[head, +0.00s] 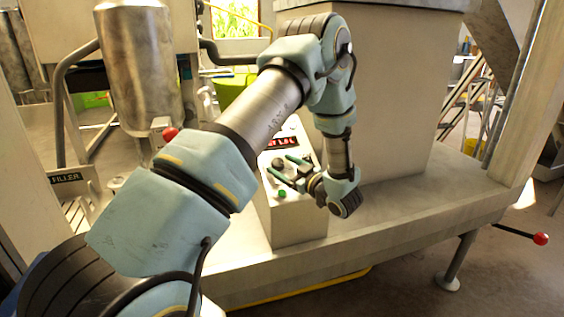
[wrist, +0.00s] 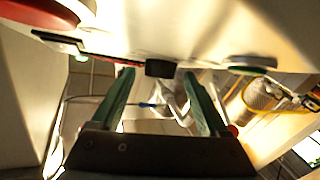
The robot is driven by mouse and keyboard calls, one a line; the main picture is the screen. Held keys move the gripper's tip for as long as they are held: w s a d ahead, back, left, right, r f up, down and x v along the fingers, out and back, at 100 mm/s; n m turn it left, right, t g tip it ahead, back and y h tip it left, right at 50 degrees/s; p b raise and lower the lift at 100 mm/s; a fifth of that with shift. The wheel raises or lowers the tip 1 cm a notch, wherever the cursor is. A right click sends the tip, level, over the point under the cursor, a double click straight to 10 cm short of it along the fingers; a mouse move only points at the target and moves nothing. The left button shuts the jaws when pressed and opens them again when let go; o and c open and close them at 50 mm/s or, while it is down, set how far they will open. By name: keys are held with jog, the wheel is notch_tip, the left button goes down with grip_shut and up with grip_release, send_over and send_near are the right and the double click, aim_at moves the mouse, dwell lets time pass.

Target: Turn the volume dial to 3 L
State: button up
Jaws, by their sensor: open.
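The control box (head: 290,222) stands on the trailer bed, with a pale sloping panel. A dark round dial (head: 278,162) sits on that panel; in the wrist view the dark knob (wrist: 160,68) shows ahead, between the two fingertips. My gripper (head: 279,168) is open, its green fingers pointing left in the head view, at the dial. In the wrist view the gripper (wrist: 158,72) has one finger on each side of the knob, with gaps showing; I cannot tell any contact. The dial's scale and setting are not readable.
A green button (head: 281,193) is just below the dial. A large red button (wrist: 45,12) shows at the wrist view's upper left. A steel tank (head: 142,65) and a red lever ball (head: 170,133) are at left. The bed's front right (head: 430,205) is clear.

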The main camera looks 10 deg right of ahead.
jog(key=shift+w+a, duration=0.15)
jog(key=shift+w, duration=0.1)
grip_shut()
dwell(0.6)
